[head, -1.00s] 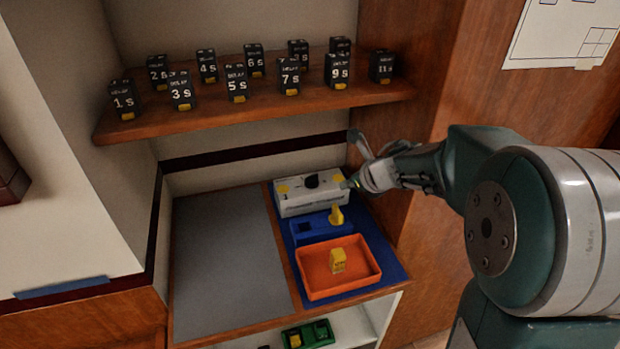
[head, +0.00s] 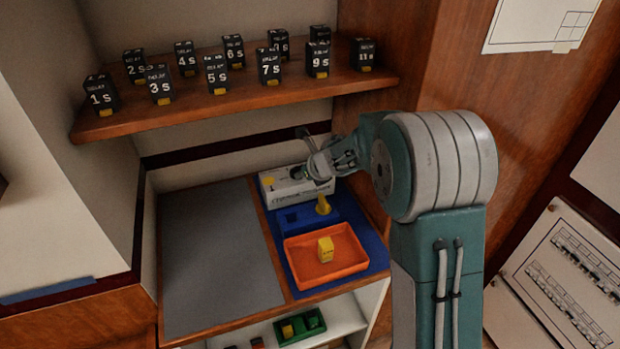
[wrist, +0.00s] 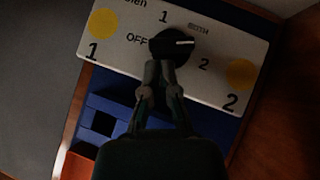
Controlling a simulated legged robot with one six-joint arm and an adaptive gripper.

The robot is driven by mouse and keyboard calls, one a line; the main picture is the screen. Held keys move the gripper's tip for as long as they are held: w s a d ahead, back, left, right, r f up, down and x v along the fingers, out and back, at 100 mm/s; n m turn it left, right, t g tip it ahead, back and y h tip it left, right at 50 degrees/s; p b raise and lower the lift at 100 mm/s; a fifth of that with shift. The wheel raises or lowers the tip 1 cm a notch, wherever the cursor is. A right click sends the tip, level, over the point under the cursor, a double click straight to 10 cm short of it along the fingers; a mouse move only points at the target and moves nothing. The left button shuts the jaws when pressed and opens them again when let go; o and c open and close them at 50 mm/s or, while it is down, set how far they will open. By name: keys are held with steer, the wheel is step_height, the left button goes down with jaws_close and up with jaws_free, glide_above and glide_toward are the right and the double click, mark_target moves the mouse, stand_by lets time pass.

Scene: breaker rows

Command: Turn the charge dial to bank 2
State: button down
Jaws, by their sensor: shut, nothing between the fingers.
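The white charger box (head: 270,192) stands at the back right of the bench in the head view, partly behind my gripper (head: 308,173). In the wrist view its panel (wrist: 120,65) shows OFF left of the black dial (wrist: 172,42), 1 above it and 2 to its lower right. The dial's white mark points right, between 1 and 2. My gripper (wrist: 160,68) is shut and empty, its fingertips at the dial's lower edge. I cannot tell whether they touch it. Larger numbers 1 and 2 stand near two yellow discs.
A blue holder (head: 293,219) with a yellow piece (head: 323,205) and an orange tray (head: 300,282) with a yellow block (head: 326,250) stand in front of the charger. A grey mat (head: 215,260) lies clear at left. Black delay blocks line the shelf (head: 230,100) above.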

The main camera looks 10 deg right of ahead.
steer(key=shift+w+a, duration=0.1)
steer(key=shift+w, duration=0.05)
steer(key=shift+w+a+m+h, duration=0.2)
steer(key=shift+a+m+h, duration=0.2)
steer(key=shift+m, duration=0.1)
steer(key=shift+a+r+m+t+h, duration=0.15)
steer(key=shift+m+t+h, duration=0.35)
steer(key=shift+m, duration=0.3)
steer(key=shift+w, duration=0.1)
steer(key=shift+a, duration=0.1)
steer(key=shift+w+d+r, duration=0.1)
steer(key=shift+w+d, duration=0.05)
steer(key=shift+d, duration=0.35)
